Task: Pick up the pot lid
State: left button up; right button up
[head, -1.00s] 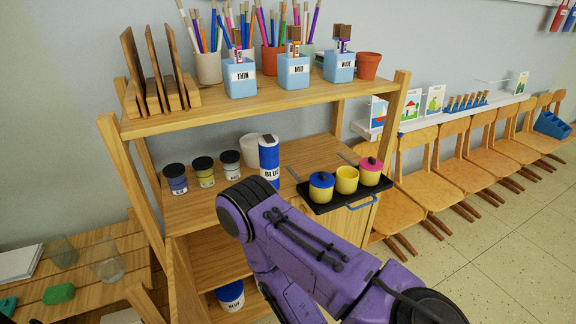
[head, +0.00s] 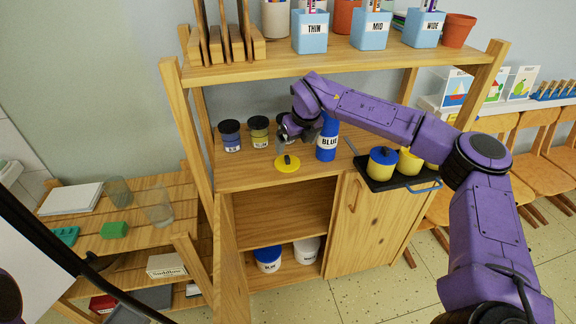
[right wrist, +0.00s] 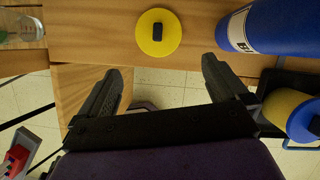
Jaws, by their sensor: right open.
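The pot lid (head: 288,163) is a flat yellow disc with a black knob. It lies on the middle shelf board, left of and in front of the blue bottle (head: 327,140). The lid (right wrist: 158,32) also shows near the shelf's front edge in the right wrist view. My right gripper (right wrist: 162,66) is open and empty, its fingers pointing towards the lid but apart from it. My left gripper is not in view.
Paint jars (head: 259,131) stand left of the lid, close to my gripper. A black tray (head: 376,184) with yellow pots stands to the right. The upper shelf (head: 300,62) spans above my arm. A low slatted table (head: 140,230) is at the left.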

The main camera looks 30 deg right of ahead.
aim_at(289, 159)
jog(key=p+x, duration=0.1)
jog(key=x, duration=0.2)
jog(key=p+x, duration=0.1)
jog(key=x, duration=0.3)
jog(key=w+p+x, duration=0.1)
jog(key=p+x, duration=0.1)
jog(key=x, duration=0.2)
jog(key=shift+a+r, duration=0.15)
jog(key=shift+w, duration=0.1)
jog(key=c, duration=0.8)
